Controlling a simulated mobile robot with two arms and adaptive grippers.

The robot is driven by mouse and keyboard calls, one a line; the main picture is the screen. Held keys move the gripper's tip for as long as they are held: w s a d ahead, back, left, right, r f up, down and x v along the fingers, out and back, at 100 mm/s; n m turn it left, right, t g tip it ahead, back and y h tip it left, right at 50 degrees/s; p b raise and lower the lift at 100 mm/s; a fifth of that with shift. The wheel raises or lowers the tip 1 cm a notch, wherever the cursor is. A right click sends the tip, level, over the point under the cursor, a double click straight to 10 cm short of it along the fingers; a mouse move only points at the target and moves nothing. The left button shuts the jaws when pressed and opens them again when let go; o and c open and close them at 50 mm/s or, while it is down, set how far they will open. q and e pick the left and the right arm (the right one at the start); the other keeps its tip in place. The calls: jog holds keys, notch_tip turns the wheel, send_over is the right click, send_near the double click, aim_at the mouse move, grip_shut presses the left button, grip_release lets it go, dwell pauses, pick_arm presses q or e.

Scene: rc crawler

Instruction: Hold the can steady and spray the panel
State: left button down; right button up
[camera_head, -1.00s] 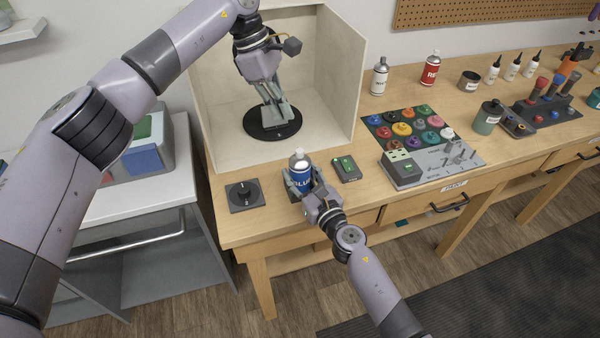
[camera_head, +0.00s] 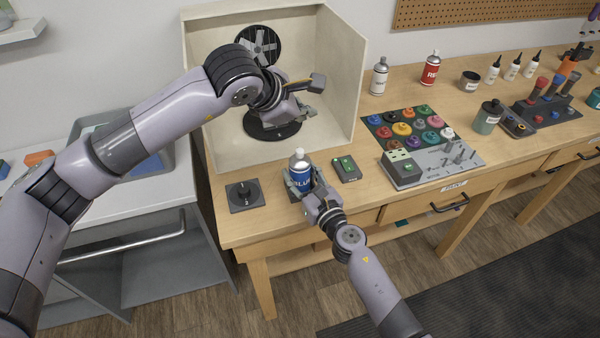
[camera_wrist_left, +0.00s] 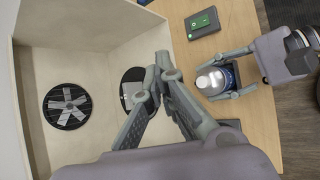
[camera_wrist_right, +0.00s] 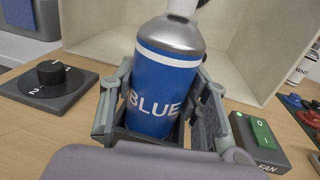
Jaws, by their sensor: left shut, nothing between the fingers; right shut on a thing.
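The blue spray can (camera_head: 300,174), labelled BLUE with a silver shoulder and white top, stands upright near the table's front edge. My right gripper (camera_head: 314,190) is shut around its lower body; the right wrist view shows a finger on each side of the can (camera_wrist_right: 160,85). My left gripper (camera_head: 302,106) is shut and empty, in front of the booth opening, above and behind the can. The left wrist view shows its closed fingers (camera_wrist_left: 163,68). A small light grey plate, perhaps the panel (camera_wrist_left: 131,94), shows on a black disc, partly hidden by those fingers.
The pale spray booth (camera_head: 345,75) has a round fan (camera_head: 258,45) in its back wall. A dial box (camera_head: 244,195) stands left of the can and a green-switch box (camera_head: 346,168) right of it. Paint jars (camera_head: 402,129) and a grey rack (camera_head: 440,160) are further right.

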aim_at(302, 152)
pick_arm(q)
jog(key=shift+f, duration=4.65)
jog(key=shift+r, duration=3.4)
